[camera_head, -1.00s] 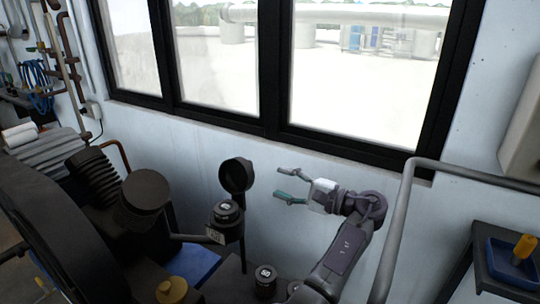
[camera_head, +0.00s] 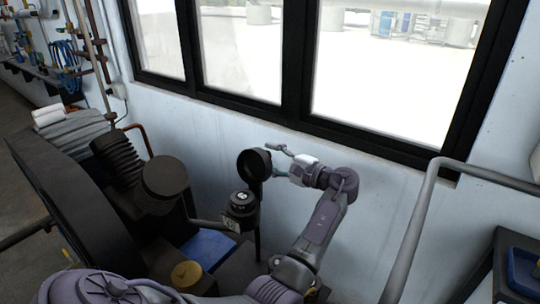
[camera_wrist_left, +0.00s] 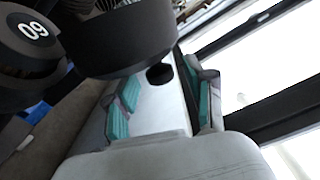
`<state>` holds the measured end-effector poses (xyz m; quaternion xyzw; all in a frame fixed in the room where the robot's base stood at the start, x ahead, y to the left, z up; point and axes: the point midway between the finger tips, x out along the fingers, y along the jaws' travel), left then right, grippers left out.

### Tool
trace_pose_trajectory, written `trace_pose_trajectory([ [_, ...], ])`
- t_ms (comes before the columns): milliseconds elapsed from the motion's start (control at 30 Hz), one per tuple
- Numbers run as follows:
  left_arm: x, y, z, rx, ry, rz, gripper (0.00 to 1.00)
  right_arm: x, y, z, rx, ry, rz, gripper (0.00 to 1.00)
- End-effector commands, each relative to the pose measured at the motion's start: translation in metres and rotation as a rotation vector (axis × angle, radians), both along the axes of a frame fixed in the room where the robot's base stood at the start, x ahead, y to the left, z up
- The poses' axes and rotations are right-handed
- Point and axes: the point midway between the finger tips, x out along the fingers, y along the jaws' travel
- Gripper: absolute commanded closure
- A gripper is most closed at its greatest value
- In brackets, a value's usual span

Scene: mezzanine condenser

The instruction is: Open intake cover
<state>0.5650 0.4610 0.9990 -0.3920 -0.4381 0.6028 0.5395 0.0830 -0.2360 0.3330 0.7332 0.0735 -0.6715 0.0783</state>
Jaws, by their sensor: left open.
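A round dark cup-shaped part (camera_head: 254,165), which looks like the intake cover, stands on its side with its hollow facing the camera. It sits above a black cylinder with a white label (camera_head: 241,203). My left gripper (camera_head: 276,162) is open just right of the round part, its fingers pointing at it; I cannot tell whether they touch. In the left wrist view, a large dark round part (camera_wrist_left: 120,40) lies ahead of the open teal-padded fingers (camera_wrist_left: 165,105), and the labelled black cylinder (camera_wrist_left: 30,45) is at upper left. My right gripper is out of view.
A second dark round housing (camera_head: 164,178) and a ribbed cylinder (camera_head: 118,160) stand to the left, beside a large dark wheel (camera_head: 60,205). A yellow cap (camera_head: 187,273) is low in front. The window wall is close behind; a grey rail (camera_head: 415,225) is at right.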

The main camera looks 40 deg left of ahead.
Motion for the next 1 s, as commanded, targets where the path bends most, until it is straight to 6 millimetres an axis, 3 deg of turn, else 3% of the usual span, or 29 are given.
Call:
trace_pose_trajectory([
  [367,-0.0009,0.0067,-0.0004,-0.001,0.000,0.000,0.46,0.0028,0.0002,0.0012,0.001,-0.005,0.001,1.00],
  [700,-0.0009,0.0064,-0.0005,-0.001,0.000,0.000,1.00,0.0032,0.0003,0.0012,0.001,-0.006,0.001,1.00],
  [1000,-0.0020,0.0062,-0.0006,0.001,-0.015,0.000,1.00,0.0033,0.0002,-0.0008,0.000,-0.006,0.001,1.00],
])
